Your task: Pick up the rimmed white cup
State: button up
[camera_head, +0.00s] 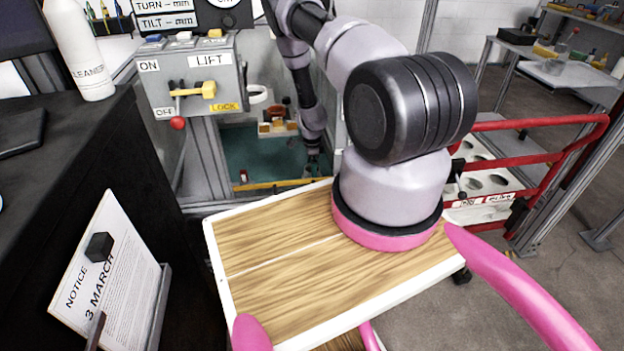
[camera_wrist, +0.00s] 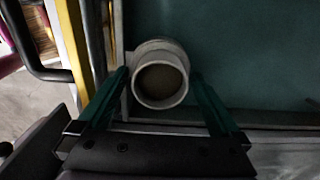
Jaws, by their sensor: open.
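The rimmed white cup (camera_wrist: 150,48) is in the wrist view, seen from above into its dark round mouth. It stands at the edge of a dark green surface (camera_wrist: 250,60), by a pale ledge. My gripper (camera_wrist: 160,75) is open, with one green finger on each side of the cup. I cannot tell whether either finger touches it. In the head view my gripper (camera_head: 312,166) is small and low over the green floor of the bay, and the cup there is too small and hidden to make out clearly.
A yellow bar (camera_wrist: 73,45) and a dark curved handle (camera_wrist: 40,62) are left of the cup. In the head view, a lever box (camera_head: 192,80) stands left of the bay, a red-railed rack (camera_head: 540,125) right, and a wooden board (camera_head: 290,265) lies in front.

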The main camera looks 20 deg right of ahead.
jog(key=c, duration=1.3)
jog(key=shift+c, duration=0.3)
jog(key=shift+r, duration=0.1)
